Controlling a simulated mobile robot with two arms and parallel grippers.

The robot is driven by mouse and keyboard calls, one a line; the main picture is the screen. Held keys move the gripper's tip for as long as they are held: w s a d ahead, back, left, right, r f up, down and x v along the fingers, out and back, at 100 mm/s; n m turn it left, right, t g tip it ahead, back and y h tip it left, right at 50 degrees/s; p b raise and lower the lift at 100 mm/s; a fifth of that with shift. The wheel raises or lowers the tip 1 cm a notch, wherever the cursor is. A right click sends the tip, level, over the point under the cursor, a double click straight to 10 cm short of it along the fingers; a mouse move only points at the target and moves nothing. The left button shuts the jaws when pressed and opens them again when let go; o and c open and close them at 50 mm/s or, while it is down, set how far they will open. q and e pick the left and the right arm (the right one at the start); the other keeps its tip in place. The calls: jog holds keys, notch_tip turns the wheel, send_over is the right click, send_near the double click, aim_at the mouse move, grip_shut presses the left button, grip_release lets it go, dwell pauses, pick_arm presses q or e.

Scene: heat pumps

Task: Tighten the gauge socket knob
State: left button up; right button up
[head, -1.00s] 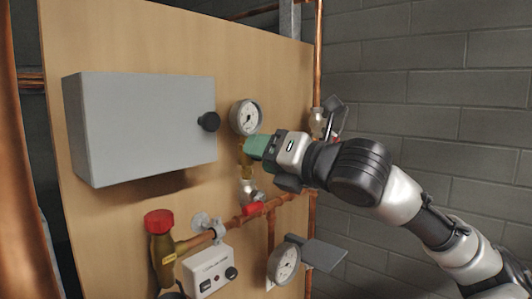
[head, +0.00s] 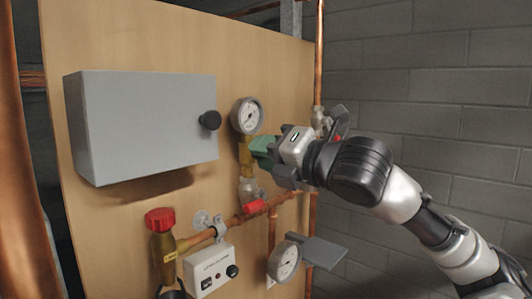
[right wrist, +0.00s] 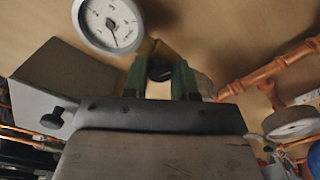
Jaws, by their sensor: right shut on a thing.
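The round white-faced gauge (head: 247,116) sits on top of a brass socket (head: 246,156) on the wooden board. It also shows at the upper left in the right wrist view (right wrist: 111,25). My right gripper (head: 259,149) reaches the socket from the right, just below the gauge. In the right wrist view its two green fingers are on either side of a dark round knob (right wrist: 160,68), and it is shut on this knob. In the head view the fingers hide the knob. My left gripper is not in view.
A grey box (head: 145,128) with a black knob (head: 210,120) stands out left of the gauge. Below are a copper pipe (head: 275,204), a red-handled valve (head: 254,207), a red-capped valve (head: 160,220) and a second gauge (head: 284,262). A brick wall (head: 440,80) is at right.

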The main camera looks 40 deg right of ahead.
jog(key=m, duration=1.3)
jog(key=shift+b, duration=0.3)
jog(key=m, duration=0.3)
jog(key=shift+f+m, duration=0.1)
jog(key=shift+m, duration=0.2)
jog(key=m, duration=0.4)
jog(key=shift+a, duration=0.1)
jog(key=m, duration=0.7)
jog(key=shift+m, duration=0.3)
jog(key=shift+f+m+p, duration=0.1)
jog(key=shift+m+p, duration=0.3)
jog(key=shift+m, duration=1.4)
